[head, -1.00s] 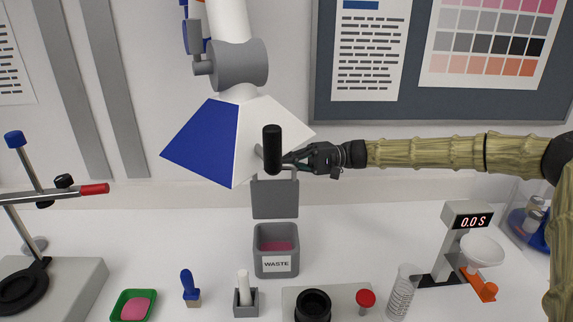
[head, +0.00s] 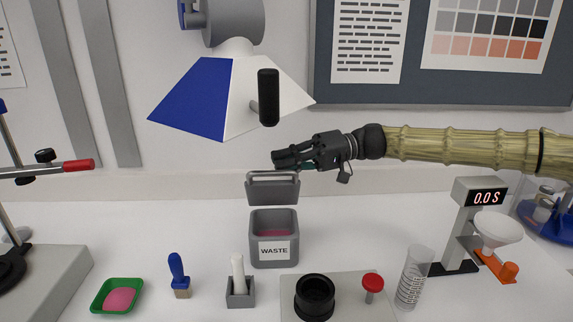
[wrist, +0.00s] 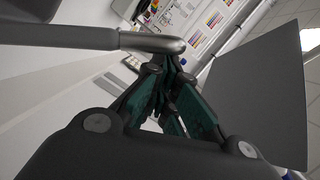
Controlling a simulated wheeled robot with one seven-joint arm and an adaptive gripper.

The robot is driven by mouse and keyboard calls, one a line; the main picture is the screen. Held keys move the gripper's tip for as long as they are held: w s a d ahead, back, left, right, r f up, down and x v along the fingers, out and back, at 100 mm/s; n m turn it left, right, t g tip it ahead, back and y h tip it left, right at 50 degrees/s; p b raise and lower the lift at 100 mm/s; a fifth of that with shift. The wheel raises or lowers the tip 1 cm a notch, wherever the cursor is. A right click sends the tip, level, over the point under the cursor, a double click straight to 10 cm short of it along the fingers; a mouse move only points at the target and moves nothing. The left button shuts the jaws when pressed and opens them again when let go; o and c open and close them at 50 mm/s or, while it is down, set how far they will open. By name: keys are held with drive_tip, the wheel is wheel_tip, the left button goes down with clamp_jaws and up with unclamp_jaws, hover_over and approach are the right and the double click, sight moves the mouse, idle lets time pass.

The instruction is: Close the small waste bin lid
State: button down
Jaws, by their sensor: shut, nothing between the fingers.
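The small grey waste bin (head: 273,250) stands on the white bench in the head view, with a "WASTE" label on its front and pink material inside. My gripper (head: 278,160) is shut and empty, just above and behind the handle. In the wrist view the handle bar (wrist: 150,42) passes close to the shut fingertips (wrist: 168,62); I cannot tell whether they touch.
A blue-and-white hood (head: 235,100) with a black handle (head: 268,97) hangs above my gripper. In front of the bin stand a white pestle in a grey holder (head: 240,292) and a black jar (head: 314,296). A scale (head: 468,225) stands right, a green tray (head: 117,295) left.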

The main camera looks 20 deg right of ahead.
drive_tip(key=shift+s+f+n+b, duration=0.2)
drive_tip(key=shift+s+n+b, duration=0.1)
drive_tip(key=shift+s, duration=0.1)
drive_tip(key=shift+a, duration=0.1)
